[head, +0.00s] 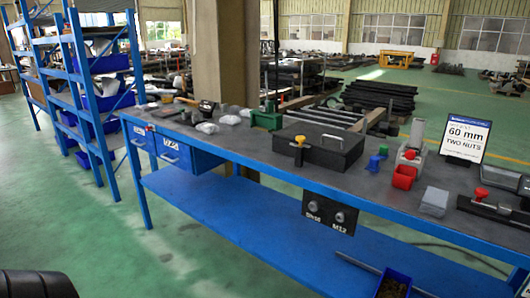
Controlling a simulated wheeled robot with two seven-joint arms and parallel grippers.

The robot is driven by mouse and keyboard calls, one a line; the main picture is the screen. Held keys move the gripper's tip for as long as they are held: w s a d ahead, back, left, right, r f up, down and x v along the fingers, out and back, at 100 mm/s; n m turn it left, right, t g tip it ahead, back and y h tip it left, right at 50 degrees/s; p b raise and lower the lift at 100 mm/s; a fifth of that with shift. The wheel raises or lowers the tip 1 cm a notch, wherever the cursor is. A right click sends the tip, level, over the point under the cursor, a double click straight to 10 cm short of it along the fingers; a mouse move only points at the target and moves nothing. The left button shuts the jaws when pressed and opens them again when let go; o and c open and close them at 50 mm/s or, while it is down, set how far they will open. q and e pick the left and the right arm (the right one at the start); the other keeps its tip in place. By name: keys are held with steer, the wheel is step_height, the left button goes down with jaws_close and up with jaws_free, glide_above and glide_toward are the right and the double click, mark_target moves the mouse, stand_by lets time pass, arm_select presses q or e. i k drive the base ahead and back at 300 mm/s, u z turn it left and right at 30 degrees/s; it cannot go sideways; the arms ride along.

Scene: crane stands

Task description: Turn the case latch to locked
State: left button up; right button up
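The case (325,152) is a flat dark box with a handle on its lid, closed, on the blue workbench. The case latch (299,142) is a small yellow piece at the left part of its front side. It is too small to tell clearly whether it is turned to locked or not. Neither of my grippers shows in the head view, and nothing touches the case or the latch.
Blue shelving (85,80) stands at left. Green floor in front is clear.

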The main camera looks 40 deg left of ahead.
mark_target(300, 139)
steer(key=k, duration=0.1)
steer(key=u, duration=1.5)
